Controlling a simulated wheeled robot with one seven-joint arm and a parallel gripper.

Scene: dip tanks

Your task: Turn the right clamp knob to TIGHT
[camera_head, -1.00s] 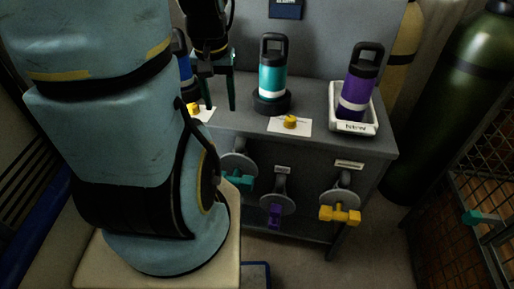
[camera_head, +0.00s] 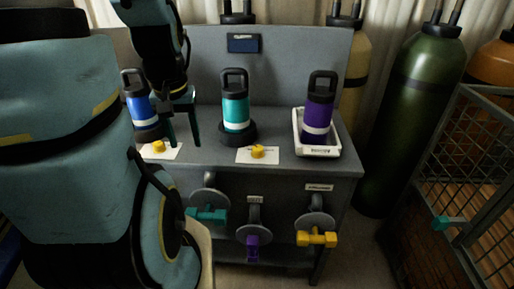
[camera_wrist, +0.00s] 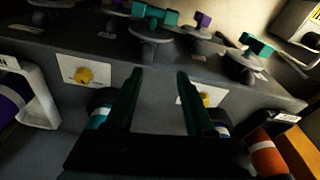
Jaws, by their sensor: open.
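Two small yellow knobs stand on white cards on the bench top. The right knob (camera_head: 258,151) is in front of the teal bottle (camera_head: 235,108), which stands in a dark round collar; the left knob (camera_head: 158,146) is in front of the blue bottle (camera_head: 139,106). In the wrist view, seen from the opposite side, the right knob (camera_wrist: 84,75) is at left and the left knob (camera_wrist: 205,99) is by a fingertip. My gripper (camera_head: 182,143) is open and empty, pointing down between the two bottles, left of the right knob. It also shows in the wrist view (camera_wrist: 160,75). The card print is unreadable.
A purple bottle (camera_head: 319,106) stands in a white tray (camera_head: 318,150) at the bench's right end. Teal (camera_head: 206,215), purple (camera_head: 252,248) and yellow (camera_head: 317,239) valve handles stick out from the bench front. Gas cylinders (camera_head: 411,110) and a mesh cage (camera_head: 470,190) are at right.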

